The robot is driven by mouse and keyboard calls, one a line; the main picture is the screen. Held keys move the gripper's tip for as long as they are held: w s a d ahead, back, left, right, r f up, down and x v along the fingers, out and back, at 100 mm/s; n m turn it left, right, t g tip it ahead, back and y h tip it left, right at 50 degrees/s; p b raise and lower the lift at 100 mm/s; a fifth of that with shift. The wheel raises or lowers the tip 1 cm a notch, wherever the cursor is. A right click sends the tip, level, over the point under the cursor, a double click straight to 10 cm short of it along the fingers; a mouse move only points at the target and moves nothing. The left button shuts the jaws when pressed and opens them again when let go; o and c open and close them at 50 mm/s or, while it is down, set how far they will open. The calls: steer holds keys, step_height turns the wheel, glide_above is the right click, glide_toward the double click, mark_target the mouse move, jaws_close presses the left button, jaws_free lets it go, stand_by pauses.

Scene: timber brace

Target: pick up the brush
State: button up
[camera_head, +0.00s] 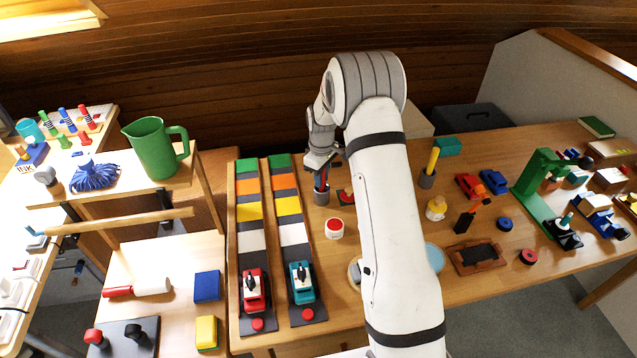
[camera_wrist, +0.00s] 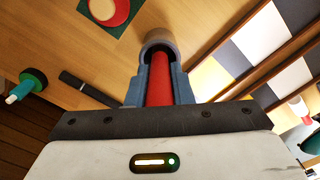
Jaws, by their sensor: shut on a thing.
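My gripper (camera_head: 321,172) points down at the back of the wooden table, left of my arm. In the wrist view my gripper (camera_wrist: 160,78) has its two blue-grey fingers closed on a red upright handle (camera_wrist: 159,88). The handle seems to be the brush's; no bristles show, so I cannot be sure. Its far end goes into a grey round cup (camera_wrist: 157,37), which also shows under the fingers in the head view (camera_head: 321,197). Whether the handle touches the cup's wall or bottom is hidden.
Two coloured lanes (camera_head: 250,238) with toy vehicles lie to the left. A red-topped white tin (camera_head: 334,228) stands just in front of the cup. A yellow stick in another grey cup (camera_head: 427,180) stands right of my arm. A green jug (camera_head: 155,148) is farther left.

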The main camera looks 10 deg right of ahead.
jaws_close()
steer(key=shift+r, duration=0.15)
step_height(320, 180, up, 10)
steer(key=shift+f+b, duration=0.1)
steer(key=shift+b, duration=0.7)
